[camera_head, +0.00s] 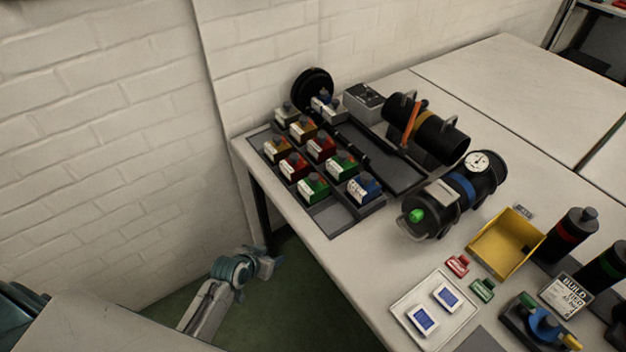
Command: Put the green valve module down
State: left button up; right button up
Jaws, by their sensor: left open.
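Two green valve modules sit in the dark compartment tray (330,222) on the table: one near the front (312,187), the other behind it to the right (341,164). Both look upright among red, yellow, white and blue modules. I cannot tell which green one the task means. My left gripper (272,264) is open and appears empty. It is off the table's left edge, lower in the picture than the tray and apart from the modules. My right gripper is not in view.
A black cylinder with a gauge and green end knob (416,215) lies right of the tray. A yellow bin (505,242), a white tray with blue-screened parts (405,306) and upright dark bottles (570,230) stand nearer right. The brick wall is at left; the far right tabletop is clear.

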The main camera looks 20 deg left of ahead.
aim_at(311, 179)
pick_arm(q)
jog(key=w+d+r+m+t+h+p, duration=0.1)
jog(key=w+d+r+t, duration=0.15)
jog(key=r, duration=0.85)
jog(key=w+d+r+m+t+h+p, duration=0.15)
jog(key=w+r, duration=0.25)
jog(key=r, duration=0.6)
jog(key=x, duration=0.2)
jog(key=r+p+x, duration=0.1)
jog(key=x, duration=0.3)
jog(key=shift+w+d, duration=0.1)
jog(key=shift+w, duration=0.5)
jog(key=p+x, duration=0.1)
jog(key=x, duration=0.2)
jog(key=shift+d+f+p, duration=0.1)
jog(key=shift+d+p, duration=0.1)
jog(key=shift+p, duration=0.2)
jog(key=shift+w+d+f, duration=0.1)
jog(key=shift+w+f, duration=0.25)
jog(key=shift+w, duration=0.05)
jog(key=shift+r, duration=0.1)
grip_shut()
